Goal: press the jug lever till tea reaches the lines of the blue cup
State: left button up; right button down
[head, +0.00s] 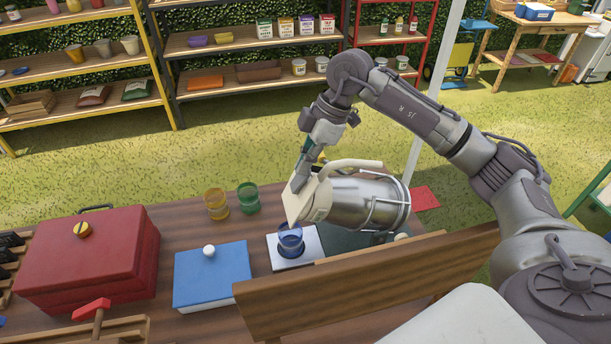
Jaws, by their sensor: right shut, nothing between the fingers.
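The silver jug (365,200) has a cream top and a cream handle, and its top points left in the picture. The blue cup (290,243) is see-through and stands upright below the jug's cream end. The lines on the cup and the tea level are too small to tell. My right gripper (299,182) is shut and empty, at the jug's cream top. Its fingertips overlap the cream part in the picture; I cannot tell whether they touch the lever, which does not show clearly. My left gripper is not in view.
The cup stands on a pale square plate (313,251). Yellow (215,203) and green (248,198) cups stand behind it on the table. A blue box with a white knob (212,278) and a red case (95,262) lie to the left. A wooden board (365,284) stands in front.

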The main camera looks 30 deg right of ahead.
jog(key=shift+s+d+f, duration=0.2)
jog(key=shift+d, duration=0.1)
jog(key=shift+w+y, duration=0.3)
jog(key=shift+w+f, duration=0.2)
jog(key=shift+w, duration=0.25)
jog(key=shift+s+r, duration=0.1)
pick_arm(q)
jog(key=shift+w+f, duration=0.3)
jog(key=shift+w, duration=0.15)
pick_arm(e)
jog(key=shift+s, duration=0.1)
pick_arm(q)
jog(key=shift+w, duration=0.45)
